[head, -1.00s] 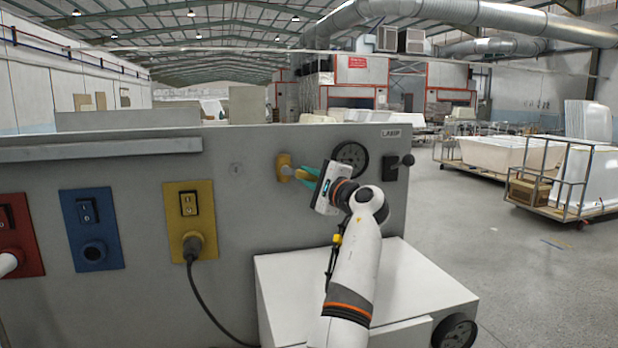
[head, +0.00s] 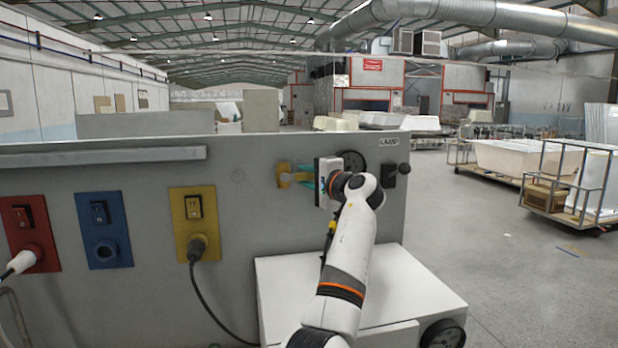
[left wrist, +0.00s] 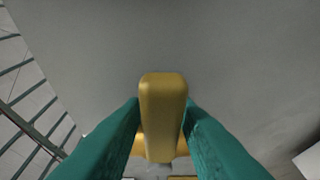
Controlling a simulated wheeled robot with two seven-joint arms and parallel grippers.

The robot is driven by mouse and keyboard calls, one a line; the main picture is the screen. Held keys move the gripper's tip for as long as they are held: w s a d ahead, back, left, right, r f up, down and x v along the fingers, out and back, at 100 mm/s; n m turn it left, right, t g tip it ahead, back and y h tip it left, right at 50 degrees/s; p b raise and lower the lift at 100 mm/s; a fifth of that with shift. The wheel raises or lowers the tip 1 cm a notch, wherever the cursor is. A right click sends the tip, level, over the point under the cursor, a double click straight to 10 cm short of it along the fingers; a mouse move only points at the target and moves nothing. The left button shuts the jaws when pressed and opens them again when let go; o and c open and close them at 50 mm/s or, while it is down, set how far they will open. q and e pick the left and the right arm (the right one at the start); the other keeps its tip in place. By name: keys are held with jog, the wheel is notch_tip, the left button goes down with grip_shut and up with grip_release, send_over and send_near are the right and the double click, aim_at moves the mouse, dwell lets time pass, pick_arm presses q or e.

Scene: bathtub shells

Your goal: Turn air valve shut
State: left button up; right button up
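The air valve is yellow, on the grey panel; its base (head: 283,174) shows in the head view left of my gripper. Its handle (left wrist: 163,110) stands out between the fingers in the left wrist view, with a yellow crosspiece (left wrist: 181,146) behind it. My left gripper (head: 308,180) is at the valve, its teal fingers on either side of the handle. In the left wrist view the fingers (left wrist: 162,112) lie close against both sides of the handle, and the gripper looks shut on it. The handle is partly hidden in the head view. My right gripper is not in view.
A round gauge (head: 353,162) and a black lamp switch (head: 390,175) sit right of the valve, partly behind my arm. A white cabinet (head: 275,285) stands below. Yellow (head: 194,222), blue (head: 101,228) and red (head: 30,232) socket plates are further left.

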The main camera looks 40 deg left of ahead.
pick_arm(q)
jog(key=shift+o, duration=1)
jog(key=shift+d+f, duration=0.1)
jog(key=shift+d, duration=0.1)
jog(key=b+v, duration=0.4)
jog(key=v, duration=0.7)
jog(key=shift+d, duration=0.25)
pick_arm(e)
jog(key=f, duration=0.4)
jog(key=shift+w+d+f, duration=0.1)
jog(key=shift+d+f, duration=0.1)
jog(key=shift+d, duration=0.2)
pick_arm(q)
jog(key=shift+s, duration=0.15)
